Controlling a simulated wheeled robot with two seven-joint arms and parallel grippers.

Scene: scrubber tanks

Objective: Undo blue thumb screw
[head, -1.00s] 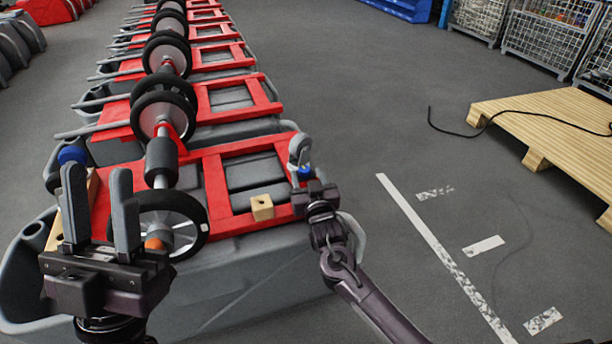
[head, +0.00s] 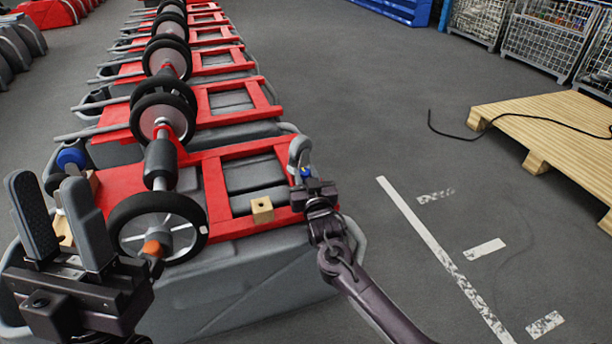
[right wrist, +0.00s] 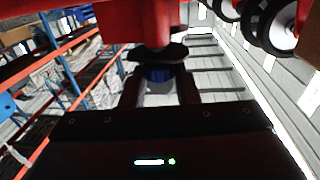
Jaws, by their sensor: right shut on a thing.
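The blue thumb screw (head: 307,172) is at the right edge of the red frame on the nearest grey tank. In the right wrist view the blue thumb screw (right wrist: 158,74) sits beneath a dark disc, between my two fingers. My right gripper (head: 300,153) is shut on it, and its fingers partly hide it. My left gripper (head: 60,215) is open and empty at the lower left, fingers pointing up, in front of the nearest tank. A second blue knob (head: 71,158) shows at the tank's left side.
Similar tanks stretch behind in a row. A wooden pallet (head: 560,120) with a black cable stands right.

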